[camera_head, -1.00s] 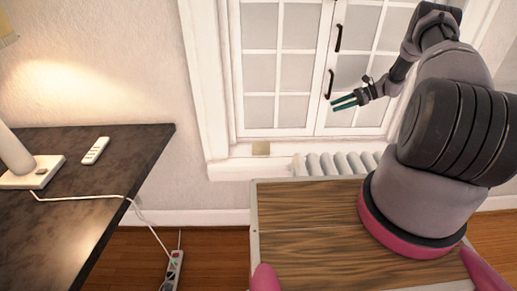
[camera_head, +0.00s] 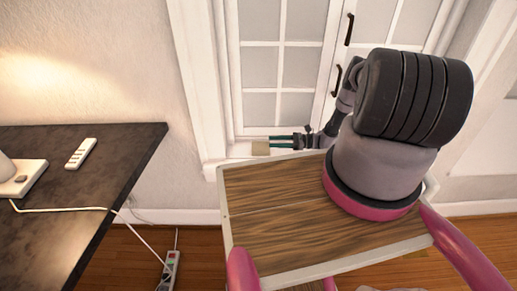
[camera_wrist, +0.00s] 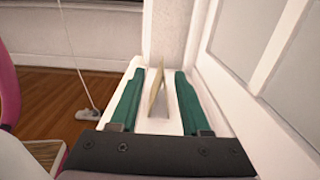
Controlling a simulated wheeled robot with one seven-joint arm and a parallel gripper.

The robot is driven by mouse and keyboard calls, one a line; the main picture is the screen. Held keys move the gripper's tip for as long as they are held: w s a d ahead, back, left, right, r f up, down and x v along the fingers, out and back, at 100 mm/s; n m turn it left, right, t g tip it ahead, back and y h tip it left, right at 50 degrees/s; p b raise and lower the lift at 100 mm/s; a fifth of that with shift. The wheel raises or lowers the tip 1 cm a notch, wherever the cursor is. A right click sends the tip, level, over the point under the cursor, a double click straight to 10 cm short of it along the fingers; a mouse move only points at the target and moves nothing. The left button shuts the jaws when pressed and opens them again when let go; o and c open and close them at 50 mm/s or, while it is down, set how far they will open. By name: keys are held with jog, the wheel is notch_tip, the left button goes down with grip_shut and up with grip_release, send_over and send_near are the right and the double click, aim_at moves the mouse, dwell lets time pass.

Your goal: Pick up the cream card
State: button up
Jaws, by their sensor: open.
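The cream card (camera_head: 260,148) stands on the white window sill at the left end, in front of the window frame. In the wrist view the card (camera_wrist: 156,92) shows nearly edge-on, standing up and leaning, with what looks like a folded tent shape. My gripper (camera_head: 282,143) reaches left along the sill, its green fingertips at the card. In the wrist view my gripper (camera_wrist: 155,80) is open, one finger on each side of the card. Gaps show between the card and both fingers.
The window sill (camera_wrist: 156,125) runs beneath the fingers, with the window frame (camera_wrist: 235,70) close on the right. A dark table (camera_head: 75,185) with a white remote (camera_head: 80,153) stands at left. A power strip (camera_head: 170,270) and cable lie on the floor.

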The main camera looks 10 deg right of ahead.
aim_at(261, 147)
jog(key=a, duration=0.2)
jog(key=w+a, duration=0.1)
jog(key=a, duration=0.3)
jog(key=shift+w+a+f, duration=0.15)
jog(key=shift+w, duration=0.2)
grip_shut()
